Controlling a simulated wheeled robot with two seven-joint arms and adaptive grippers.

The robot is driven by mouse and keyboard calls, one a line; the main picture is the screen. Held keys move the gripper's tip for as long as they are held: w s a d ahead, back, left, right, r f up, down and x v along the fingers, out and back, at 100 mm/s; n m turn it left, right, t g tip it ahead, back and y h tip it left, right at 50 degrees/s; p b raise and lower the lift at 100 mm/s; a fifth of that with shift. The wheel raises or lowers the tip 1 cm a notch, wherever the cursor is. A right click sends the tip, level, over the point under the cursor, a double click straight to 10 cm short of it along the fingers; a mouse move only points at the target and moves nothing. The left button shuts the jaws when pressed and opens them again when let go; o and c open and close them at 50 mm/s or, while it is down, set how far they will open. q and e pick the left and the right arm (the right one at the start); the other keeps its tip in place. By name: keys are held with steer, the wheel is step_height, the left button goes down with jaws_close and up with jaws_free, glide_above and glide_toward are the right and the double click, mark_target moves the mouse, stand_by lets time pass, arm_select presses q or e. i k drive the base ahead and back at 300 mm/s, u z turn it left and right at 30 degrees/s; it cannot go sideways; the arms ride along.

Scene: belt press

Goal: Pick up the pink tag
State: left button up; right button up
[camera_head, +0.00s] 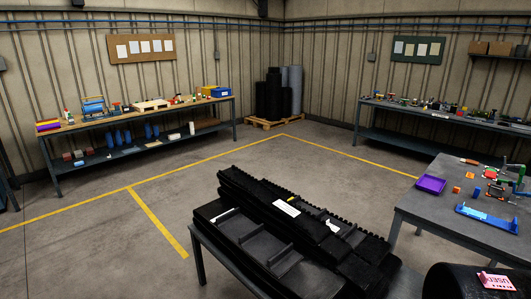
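A pink tag (496,281) with printed lettering lies on top of a dark rounded black object at the bottom right corner of the head view. The lettering is only partly readable. Neither of my grippers shows in this view.
A long black ribbed press (285,243) stands on a bench in the foreground, left of the tag. A grey table (440,208) behind the tag holds a purple tray (431,184), a blue holder (487,218) and small parts. Workbenches line the walls. The middle floor is clear.

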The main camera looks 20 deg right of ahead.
mark_target(492, 281)
steer(key=z, duration=1.05)
steer(key=i, duration=1)
steer(key=z, duration=0.85)
